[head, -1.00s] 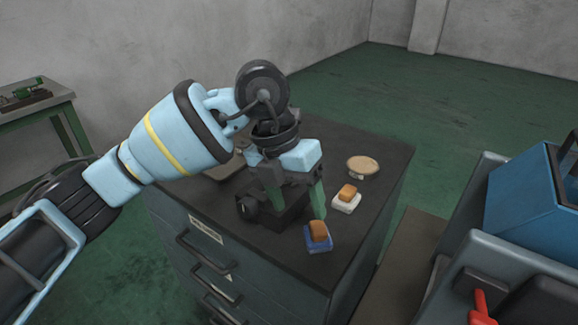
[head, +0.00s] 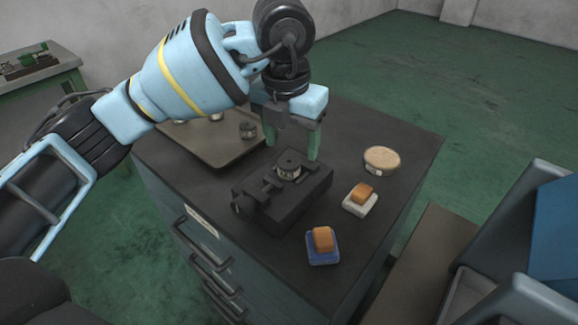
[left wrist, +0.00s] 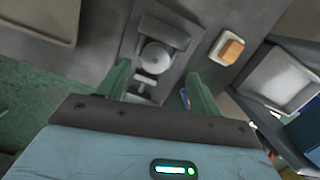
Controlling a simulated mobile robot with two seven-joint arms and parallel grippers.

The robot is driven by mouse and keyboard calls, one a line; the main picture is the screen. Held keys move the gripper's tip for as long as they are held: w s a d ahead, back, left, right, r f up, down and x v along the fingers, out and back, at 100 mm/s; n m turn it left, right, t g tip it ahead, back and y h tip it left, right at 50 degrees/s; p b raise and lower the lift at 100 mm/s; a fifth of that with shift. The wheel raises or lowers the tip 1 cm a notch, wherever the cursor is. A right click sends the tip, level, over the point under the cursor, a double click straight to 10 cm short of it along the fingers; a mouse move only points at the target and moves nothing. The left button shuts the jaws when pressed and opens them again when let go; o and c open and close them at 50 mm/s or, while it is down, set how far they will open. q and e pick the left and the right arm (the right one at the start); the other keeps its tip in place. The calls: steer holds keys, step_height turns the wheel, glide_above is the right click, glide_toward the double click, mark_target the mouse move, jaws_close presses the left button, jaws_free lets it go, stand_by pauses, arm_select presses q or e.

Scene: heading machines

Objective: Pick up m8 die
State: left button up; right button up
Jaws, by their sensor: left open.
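A round dark metal die (head: 289,167) with a pale band round its side sits in a black vise-like block (head: 300,196) on the cabinet top. I cannot read its size mark. It also shows in the left wrist view (left wrist: 155,55) as a grey disc with a small central hole. My left gripper (head: 292,147) is open and empty, green fingers pointing down, above and just behind the die. In the left wrist view its fingers (left wrist: 160,85) stand apart, one to each side of the block. My right gripper is not in view.
A tray (head: 208,150) at the back left of the cabinet holds several small round pieces. Two brushes, one white-based (head: 359,205) and one blue-based (head: 323,254), and a round tan-topped tin (head: 381,158) stand right of the block. A grey-blue bin stands at the right.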

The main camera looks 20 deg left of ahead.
mark_target(289, 161)
arm_select(q)
steer(key=shift+w+a+f, duration=0.1)
steer(key=shift+a+f, duration=0.1)
steer(key=shift+f, duration=1.1)
steer(key=shift+w+a+f, duration=0.1)
steer(key=shift+a+f, duration=0.05)
steer(key=shift+f, duration=1.15)
steer(key=shift+c, duration=0.5)
steer(key=shift+r, duration=0.1)
steer(key=c, duration=1.2)
steer(key=shift+r, duration=0.1)
steer(key=shift+r, duration=0.55)
step_height(289, 161, up, 2)
steer(key=shift+r, duration=0.25)
steer(key=shift+c, duration=0.3)
steer(key=s+d+r, duration=0.1)
steer(key=s+d, duration=0.2)
steer(key=s, duration=1.2)
steer(key=shift+s, duration=0.35)
